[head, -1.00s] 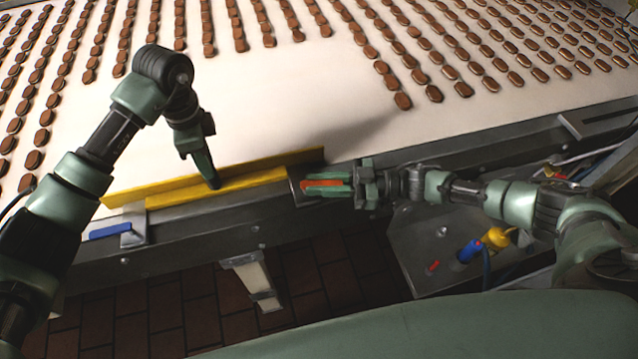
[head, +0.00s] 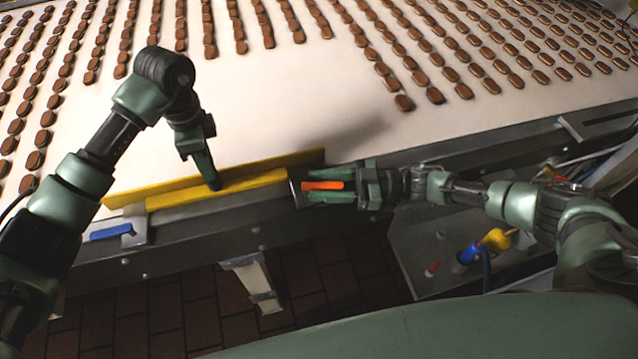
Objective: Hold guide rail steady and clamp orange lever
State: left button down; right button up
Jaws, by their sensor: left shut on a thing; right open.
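The yellow guide rail (head: 170,193) lies along the near edge of the white conveyor belt in the head view. My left gripper (head: 213,184) points down and is shut on the guide rail near its middle. The orange lever (head: 323,185) sits on a metal bracket at the rail's right end. My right gripper (head: 330,184) reaches in from the right with its fingers open, one above and one below the lever. Whether the fingers touch the lever cannot be told. A blue lever (head: 111,232) sits on a bracket at the rail's left end.
The conveyor belt (head: 290,95) carries many rows of brown biscuits, with a bare strip behind the rail. A grey metal frame (head: 200,240) runs along the front. Blue and yellow bottles (head: 470,252) stand in a grey tray at the lower right.

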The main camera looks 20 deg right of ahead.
aim_at(333, 190)
jog(key=v, duration=1.1)
jog(key=shift+d, duration=0.2)
